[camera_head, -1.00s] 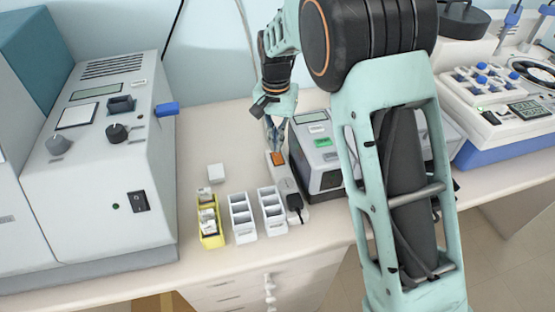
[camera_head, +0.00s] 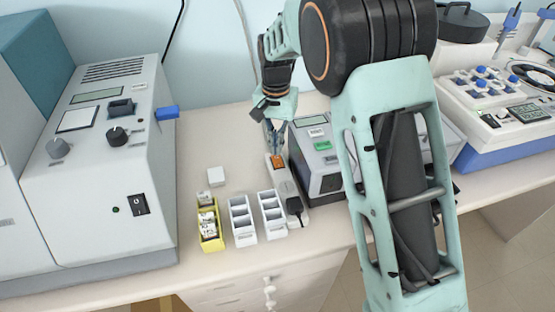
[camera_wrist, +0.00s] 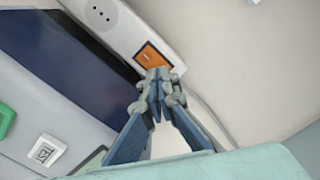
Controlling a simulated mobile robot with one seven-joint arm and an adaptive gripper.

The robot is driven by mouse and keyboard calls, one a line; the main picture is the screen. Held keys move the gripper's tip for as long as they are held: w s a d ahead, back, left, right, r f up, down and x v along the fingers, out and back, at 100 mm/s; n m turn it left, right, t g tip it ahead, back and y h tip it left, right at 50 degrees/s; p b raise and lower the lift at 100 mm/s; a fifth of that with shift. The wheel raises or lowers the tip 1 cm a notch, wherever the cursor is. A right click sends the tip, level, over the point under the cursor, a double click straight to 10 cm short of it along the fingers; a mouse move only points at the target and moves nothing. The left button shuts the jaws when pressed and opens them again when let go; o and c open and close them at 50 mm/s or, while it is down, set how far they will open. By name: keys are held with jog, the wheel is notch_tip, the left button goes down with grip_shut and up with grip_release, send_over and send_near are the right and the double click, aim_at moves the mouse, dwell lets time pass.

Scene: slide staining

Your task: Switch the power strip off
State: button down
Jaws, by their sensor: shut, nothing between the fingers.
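The white power strip (camera_head: 287,186) lies on the bench, left of a dark grey device, with a black plug in its near end. Its orange rocker switch (camera_head: 278,161) is at the far end; in the wrist view the switch (camera_wrist: 153,57) shows in a dark frame beside a round socket. My gripper (camera_head: 275,149) is shut and empty, pointing down at the switch end. In the wrist view my fingertips (camera_wrist: 158,76) are at the near edge of the switch and partly cover it. I cannot tell whether they touch it or which way the rocker is tilted.
The device (camera_head: 320,160) with a green button stands close on the right of the strip. Two white slide racks (camera_head: 242,220) and a yellow one (camera_head: 210,228) stand to the left and near. A small white block (camera_head: 216,176) lies behind them.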

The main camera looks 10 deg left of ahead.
aim_at(276, 157)
jog(key=shift+f+b, duration=0.65)
jog(key=shift+f, duration=0.45)
dwell(0.7)
jog(key=shift+r, duration=0.1)
jog(key=shift+r+p, duration=2.55)
jog(key=shift+r, duration=0.9)
